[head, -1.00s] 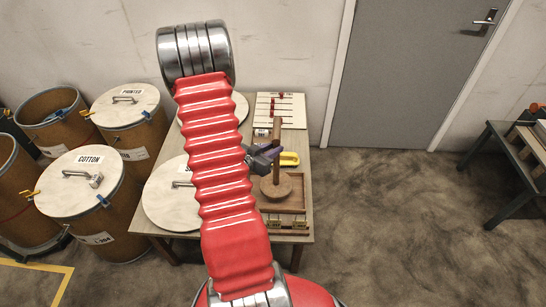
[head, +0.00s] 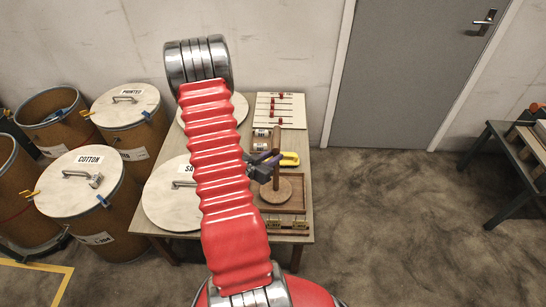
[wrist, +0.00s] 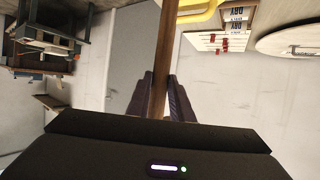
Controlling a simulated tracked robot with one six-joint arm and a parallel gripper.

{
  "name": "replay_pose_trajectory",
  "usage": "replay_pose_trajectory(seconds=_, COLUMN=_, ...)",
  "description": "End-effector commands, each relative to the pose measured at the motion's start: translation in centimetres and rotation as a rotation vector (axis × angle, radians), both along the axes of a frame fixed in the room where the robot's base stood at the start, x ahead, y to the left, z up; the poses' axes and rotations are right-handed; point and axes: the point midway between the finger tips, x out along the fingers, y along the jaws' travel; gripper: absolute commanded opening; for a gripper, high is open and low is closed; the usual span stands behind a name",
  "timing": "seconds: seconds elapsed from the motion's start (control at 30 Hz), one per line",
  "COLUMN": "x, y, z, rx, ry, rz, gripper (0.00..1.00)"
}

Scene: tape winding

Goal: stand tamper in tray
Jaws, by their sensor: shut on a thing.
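The tamper (head: 276,190) is a round wooden disc with a tall wooden handle rising from its middle. It looks upright, disc down. My gripper (head: 268,168) is shut on the handle from the left. In the wrist view the handle (wrist: 163,45) passes between the two dark fingers of my gripper (wrist: 161,100); the disc is not visible there. The wooden tray (head: 299,207) lies at the table's right front, and the disc overlaps it in the head view. I cannot tell whether the disc touches the tray floor.
A yellow-handled item (head: 290,159) and small labelled blocks (head: 261,140) stand just behind the tamper. A white board with red pegs (head: 281,110) lies at the back. Round lids (head: 165,195) cover the table's left. Drums (head: 85,185) stand further left.

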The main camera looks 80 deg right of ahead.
Motion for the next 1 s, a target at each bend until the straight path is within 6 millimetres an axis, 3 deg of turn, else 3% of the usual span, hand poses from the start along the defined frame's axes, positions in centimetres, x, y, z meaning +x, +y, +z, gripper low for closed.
replay_pose_trajectory(seconds=0.07, x=0.0, y=-0.1, z=-0.1, rx=-0.003, ry=0.0, rz=0.0, gripper=0.0)
replay_pose_trajectory(seconds=0.1, x=0.0, y=0.0, z=-0.1, rx=0.0, ry=0.0, rz=0.0, gripper=0.22)
replay_pose_trajectory(seconds=0.33, x=0.0, y=0.0, z=-0.1, rx=0.0, ry=0.0, rz=0.0, gripper=0.38)
replay_pose_trajectory(seconds=0.7, x=0.1, y=0.1, z=0.1, rx=0.0, ry=0.0, rz=0.0, gripper=0.39)
replay_pose_trajectory(seconds=1.0, x=1.3, y=3.0, z=1.4, rx=0.0, ry=0.001, rz=0.004, gripper=0.39)
